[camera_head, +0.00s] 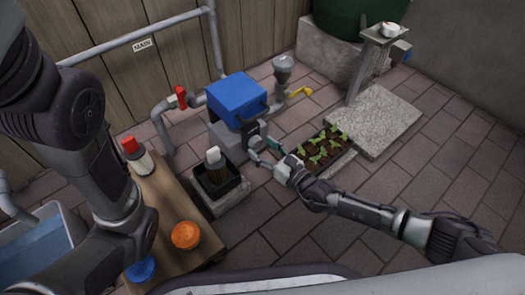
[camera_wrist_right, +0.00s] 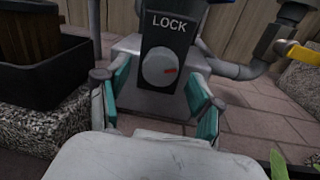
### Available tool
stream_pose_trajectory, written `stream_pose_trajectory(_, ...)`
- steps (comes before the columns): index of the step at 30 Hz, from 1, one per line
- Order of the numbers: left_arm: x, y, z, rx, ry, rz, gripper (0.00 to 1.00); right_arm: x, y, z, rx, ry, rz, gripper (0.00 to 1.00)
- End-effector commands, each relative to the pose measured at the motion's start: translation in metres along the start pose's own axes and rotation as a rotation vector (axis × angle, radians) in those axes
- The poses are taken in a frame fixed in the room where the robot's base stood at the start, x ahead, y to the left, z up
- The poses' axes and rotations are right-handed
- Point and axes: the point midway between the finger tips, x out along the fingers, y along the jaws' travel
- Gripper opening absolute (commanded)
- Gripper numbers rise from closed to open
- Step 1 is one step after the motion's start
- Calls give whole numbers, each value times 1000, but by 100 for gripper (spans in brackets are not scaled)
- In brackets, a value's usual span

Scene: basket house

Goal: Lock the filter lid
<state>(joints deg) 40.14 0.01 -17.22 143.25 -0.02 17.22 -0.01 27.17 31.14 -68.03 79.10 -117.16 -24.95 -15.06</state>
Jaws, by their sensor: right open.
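The filter has a blue lid (camera_head: 238,98) over a grey body (camera_head: 228,142); the lid appears closed. On its front is a dark panel (camera_wrist_right: 170,30) marked LOCK. A round grey knob (camera_wrist_right: 159,69) with a red mark on its right side sits below the word. My right gripper (camera_head: 264,153) is open in front of the panel. In the right wrist view, the gripper's teal-padded fingers (camera_wrist_right: 158,95) stand apart to the left and right of the knob; I cannot tell whether they touch it. My left arm shows at the left, but its gripper is out of view.
A seedling tray (camera_head: 323,148) lies right of my right gripper, beside a stone slab (camera_head: 375,120). A black planter (camera_head: 216,183) stands left of it. A yellow-handled valve (camera_head: 299,92) and a red-handled valve (camera_head: 181,97) flank the filter. A wooden bench (camera_head: 170,205) is nearer.

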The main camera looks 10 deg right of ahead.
Motion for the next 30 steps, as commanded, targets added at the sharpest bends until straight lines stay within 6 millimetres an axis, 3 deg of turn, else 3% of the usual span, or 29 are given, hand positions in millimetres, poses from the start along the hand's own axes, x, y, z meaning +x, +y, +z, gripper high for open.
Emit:
stream_pose_trajectory(10,-1,0,0,0,0,0,0,4,0,0,1,1,-1,64)
stream_pose_trajectory(21,-1,0,0,0,0,0,0,3,0,0,1,1,-1,6)
stream_pose_trajectory(30,0,0,0,0,0,0,0,3,-1,0,-41,4,-2,6)
